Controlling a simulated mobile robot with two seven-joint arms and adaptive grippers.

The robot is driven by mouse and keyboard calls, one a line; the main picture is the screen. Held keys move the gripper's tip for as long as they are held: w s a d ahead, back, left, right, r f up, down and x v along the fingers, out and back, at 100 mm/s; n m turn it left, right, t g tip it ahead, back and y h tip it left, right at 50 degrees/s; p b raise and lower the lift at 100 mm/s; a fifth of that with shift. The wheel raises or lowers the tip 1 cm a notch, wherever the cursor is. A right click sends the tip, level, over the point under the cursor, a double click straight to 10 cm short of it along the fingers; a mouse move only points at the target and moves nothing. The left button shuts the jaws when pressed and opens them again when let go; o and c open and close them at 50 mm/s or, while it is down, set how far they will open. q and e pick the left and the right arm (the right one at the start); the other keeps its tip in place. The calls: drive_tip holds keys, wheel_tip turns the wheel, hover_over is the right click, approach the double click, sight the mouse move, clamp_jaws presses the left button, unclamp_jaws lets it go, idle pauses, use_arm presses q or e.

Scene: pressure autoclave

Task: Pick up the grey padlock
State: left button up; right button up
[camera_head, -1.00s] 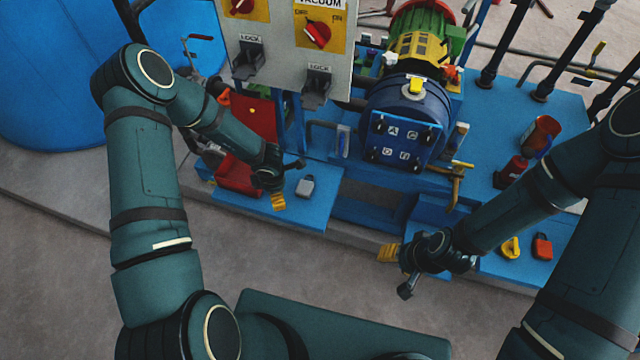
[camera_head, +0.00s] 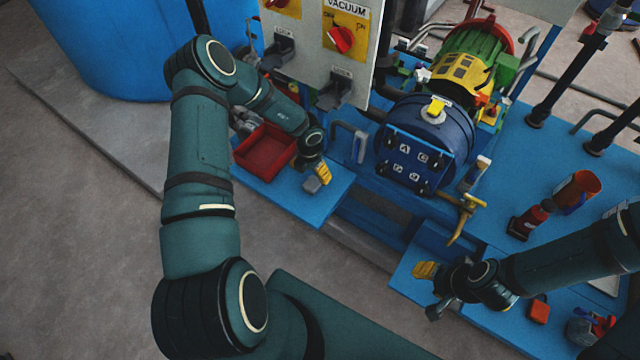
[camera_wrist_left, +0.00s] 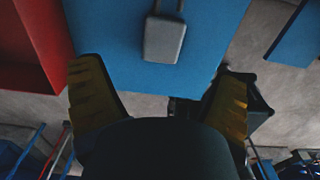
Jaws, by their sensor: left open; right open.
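The grey padlock (camera_head: 312,184) lies on the left blue platform, near its front edge. In the left wrist view the padlock (camera_wrist_left: 164,40) lies flat, its shackle pointing to the top edge. My left gripper (camera_head: 313,170) is open and empty, right at the padlock and partly over it in the head view. In the left wrist view its yellow-padded fingers (camera_wrist_left: 160,78) are spread wide, with the padlock ahead of the gap between them, not gripped. My right gripper (camera_head: 430,290) is open and empty by the right blue platform.
A red bin (camera_head: 240,158) stands left of the padlock. The lock panel (camera_head: 312,45) rises behind, and the blue autoclave (camera_head: 425,125) with a yellow handle (camera_head: 462,218) stands to the right. An orange padlock (camera_head: 538,311) lies on the right platform. The floor in front is clear.

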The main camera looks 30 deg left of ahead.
sight(311, 184)
use_arm(q)
wheel_tip(311, 184, down, 2)
drive_tip(key=shift+f+b, duration=0.25)
drive_tip(key=shift+b, duration=0.05)
wheel_tip(311, 184, down, 5)
drive_tip(key=shift+d+f+b, duration=0.1)
drive_tip(key=shift+b, duration=0.6)
drive_tip(key=c, duration=1.3)
